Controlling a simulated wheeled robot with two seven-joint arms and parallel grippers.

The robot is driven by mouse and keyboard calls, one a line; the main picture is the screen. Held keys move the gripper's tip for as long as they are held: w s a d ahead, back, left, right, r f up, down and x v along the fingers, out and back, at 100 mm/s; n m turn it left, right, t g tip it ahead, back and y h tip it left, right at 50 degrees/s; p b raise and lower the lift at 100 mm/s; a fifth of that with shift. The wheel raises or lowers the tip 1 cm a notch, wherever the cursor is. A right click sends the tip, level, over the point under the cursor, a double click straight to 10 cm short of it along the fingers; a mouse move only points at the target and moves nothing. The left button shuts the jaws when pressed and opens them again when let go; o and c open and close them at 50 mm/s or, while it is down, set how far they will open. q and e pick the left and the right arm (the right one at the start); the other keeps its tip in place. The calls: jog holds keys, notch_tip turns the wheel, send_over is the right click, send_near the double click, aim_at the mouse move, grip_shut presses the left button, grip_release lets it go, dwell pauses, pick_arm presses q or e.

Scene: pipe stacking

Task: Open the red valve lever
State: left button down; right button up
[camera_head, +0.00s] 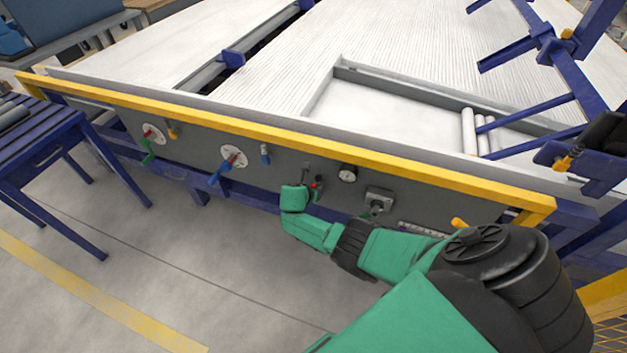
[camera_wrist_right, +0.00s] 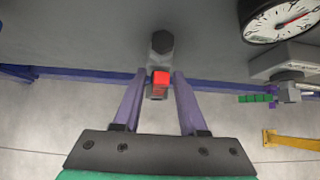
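The red valve lever (camera_head: 314,185) is on the grey panel below the yellow rail, left of a round gauge. In the right wrist view its red end (camera_wrist_right: 160,78) shows below a dark hexagonal fitting (camera_wrist_right: 162,42). My right gripper (camera_wrist_right: 155,76) is open, with its two purple fingers on either side of the red end. Small gaps appear between the fingers and the lever, but I cannot tell whether they touch. In the head view my right gripper (camera_head: 307,187) is at the panel, partly hidden by my green wrist. My left gripper is in neither view.
Along the panel are a green lever (camera_head: 147,152), a blue lever (camera_head: 221,172), a gauge (camera_head: 347,173) and a grey switch box (camera_head: 379,199). The gauge also shows close by in the wrist view (camera_wrist_right: 284,16). A blue roller table (camera_head: 45,150) stands left. Floor before the panel is clear.

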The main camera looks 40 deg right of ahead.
jog(key=p+v, duration=0.8)
jog(key=v, duration=0.6)
jog(key=shift+a+r, duration=0.15)
jog(key=shift+a, duration=0.05)
jog(key=shift+s, duration=0.1)
jog(key=s+f+m+g+y, duration=0.2)
jog(key=s+f+m+y, duration=0.15)
jog(key=s+f, duration=0.6)
jog(key=s+f+m+y, duration=0.1)
jog(key=s+f+m, duration=0.4)
jog(key=s, duration=0.4)
jog(key=s+f+m+g+y, duration=0.1)
jog(key=s+f+m, duration=0.5)
jog(key=s, duration=0.4)
jog(key=s+a+f+m+g+y, duration=0.1)
jog(key=s+f+m+y, duration=0.1)
jog(key=s+f+m, duration=0.4)
jog(key=s+m, duration=0.2)
jog(key=s, duration=0.1)
jog(key=shift+s, duration=0.4)
